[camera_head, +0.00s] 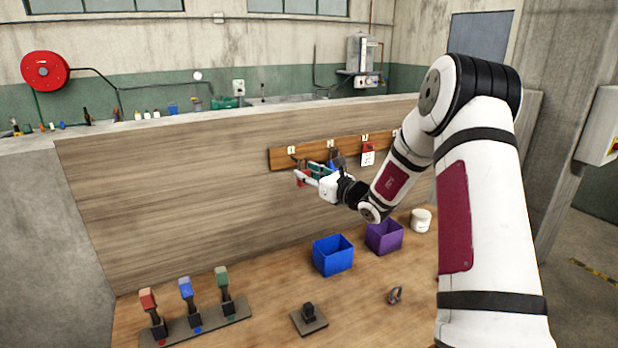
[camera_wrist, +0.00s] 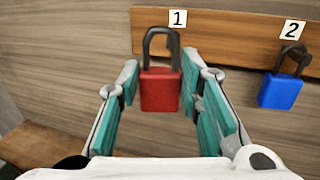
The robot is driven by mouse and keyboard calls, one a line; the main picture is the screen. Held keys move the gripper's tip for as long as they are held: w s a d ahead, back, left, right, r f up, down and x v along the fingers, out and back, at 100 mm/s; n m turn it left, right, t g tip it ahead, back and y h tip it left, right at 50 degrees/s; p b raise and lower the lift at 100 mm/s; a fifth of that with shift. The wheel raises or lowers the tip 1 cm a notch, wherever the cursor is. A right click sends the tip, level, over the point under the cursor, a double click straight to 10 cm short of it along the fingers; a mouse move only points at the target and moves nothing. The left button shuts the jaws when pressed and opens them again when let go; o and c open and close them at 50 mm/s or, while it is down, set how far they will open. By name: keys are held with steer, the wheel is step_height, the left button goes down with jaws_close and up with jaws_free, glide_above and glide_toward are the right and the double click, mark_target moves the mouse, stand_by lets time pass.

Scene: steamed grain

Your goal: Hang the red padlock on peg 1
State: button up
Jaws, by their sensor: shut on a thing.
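The red padlock (camera_wrist: 160,90) is upright, with its dark shackle up, and my gripper (camera_wrist: 170,82) is shut on its body. It also shows as a small red patch in the head view (camera_head: 300,178), mostly hidden by the fingers. The wooden board (camera_wrist: 228,37) carries a label 1 (camera_wrist: 177,18). The shackle stands in front of the board just below and left of that label and overlaps it. Peg 1 is not clearly visible behind the shackle, so I cannot tell whether the shackle is around it.
A blue padlock (camera_wrist: 280,90) hangs under label 2 (camera_wrist: 292,30), right of the red one. On the table below stand a blue bin (camera_head: 333,256), a purple bin (camera_head: 384,237), a white jar (camera_head: 421,220) and a rack (camera_head: 195,322) with coloured-top items. The wall left of the board is clear.

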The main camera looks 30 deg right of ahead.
steer(key=w+f+b, duration=0.1)
steer(key=w+b, duration=0.2)
steer(key=w, duration=0.3)
steer(key=shift+f+b, duration=0.15)
steer(key=shift+b, duration=0.2)
stand_by(0.4)
steer(key=shift+w, duration=0.1)
stand_by(0.5)
steer(key=o, duration=1.3)
steer(key=shift+c, duration=0.2)
steer(key=v, duration=1.2)
